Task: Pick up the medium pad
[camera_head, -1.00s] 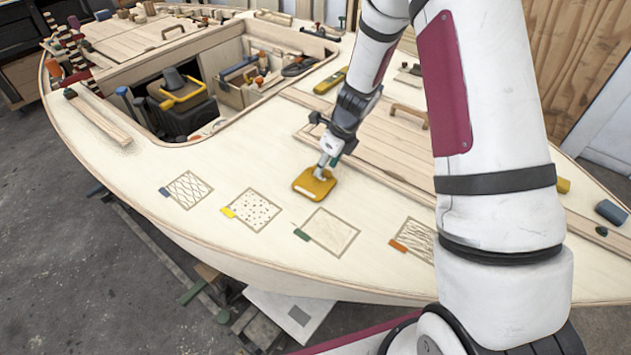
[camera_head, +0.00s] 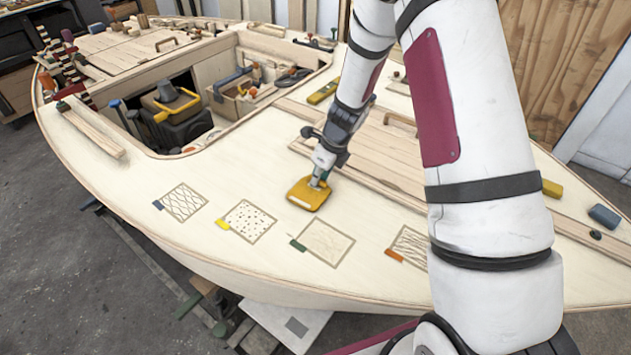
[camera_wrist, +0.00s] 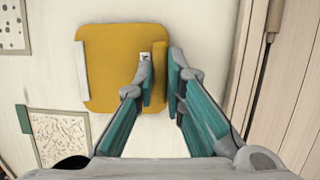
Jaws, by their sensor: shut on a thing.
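A flat, square yellow pad (camera_head: 306,194) with rounded corners and a pale strip near one edge is at the middle of the plywood deck (camera_head: 240,180). No marking tells me its grade. My gripper (camera_head: 318,178) reaches it from above. In the wrist view, the fingers (camera_wrist: 160,80) are closed around a raised yellow grip on the right part of the pad (camera_wrist: 108,70). The fingers hide part of this grip. The pad looks flat and level with the deck; I cannot tell whether it touches the wood.
Patches with blue, yellow, green and orange tabs lie along the near deck: cross-hatched (camera_head: 184,203), speckled (camera_head: 248,221), faintly marked (camera_head: 326,242) and scratched (camera_head: 410,243). An open cockpit (camera_head: 205,95) lies behind left. A blue block (camera_head: 604,216) and a yellow block (camera_head: 552,188) are at right.

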